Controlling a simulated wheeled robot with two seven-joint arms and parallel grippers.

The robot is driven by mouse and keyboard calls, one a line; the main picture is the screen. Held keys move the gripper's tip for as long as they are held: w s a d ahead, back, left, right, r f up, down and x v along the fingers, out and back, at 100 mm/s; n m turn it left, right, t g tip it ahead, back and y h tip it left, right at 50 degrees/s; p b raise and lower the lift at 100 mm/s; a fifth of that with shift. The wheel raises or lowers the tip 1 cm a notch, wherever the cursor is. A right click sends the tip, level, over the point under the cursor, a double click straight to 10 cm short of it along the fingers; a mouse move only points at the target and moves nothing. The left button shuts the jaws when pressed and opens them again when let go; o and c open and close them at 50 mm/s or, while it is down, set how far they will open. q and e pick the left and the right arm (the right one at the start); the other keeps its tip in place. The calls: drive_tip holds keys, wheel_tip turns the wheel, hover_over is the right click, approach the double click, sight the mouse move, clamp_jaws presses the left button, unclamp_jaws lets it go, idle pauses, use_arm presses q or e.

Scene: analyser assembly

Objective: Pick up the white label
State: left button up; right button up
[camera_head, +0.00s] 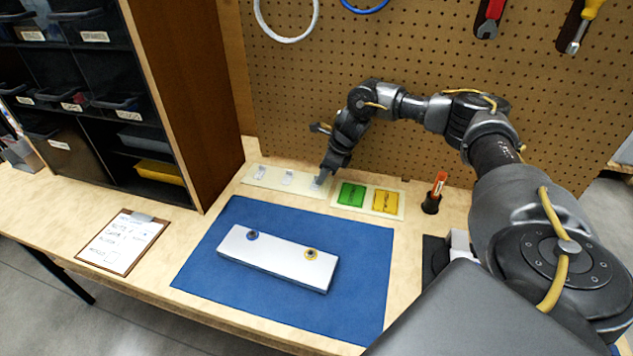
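Small white labels lie in a row on a pale strip (273,180) at the back of the table. One label (261,171) is at the left, one (288,177) is in the middle, and one (315,185) is at the right end. My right gripper (322,180) points down at the right-hand label, very close to it. Its fingertips are small and dark and partly cover this label. I cannot tell whether they touch it or how far apart they are. My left gripper is not in view.
A tray with a green block (351,195) and a yellow block (386,201) stands right of the labels. A white bar-shaped unit (278,262) lies on a blue mat (215,272). A clipboard (123,242) lies left, a shelf (172,90) stands behind it, and a pegboard (290,90) backs the table.

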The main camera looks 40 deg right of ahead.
drive_tip(key=shift+f, duration=0.15)
drive_tip(key=c, duration=0.4)
clamp_jaws()
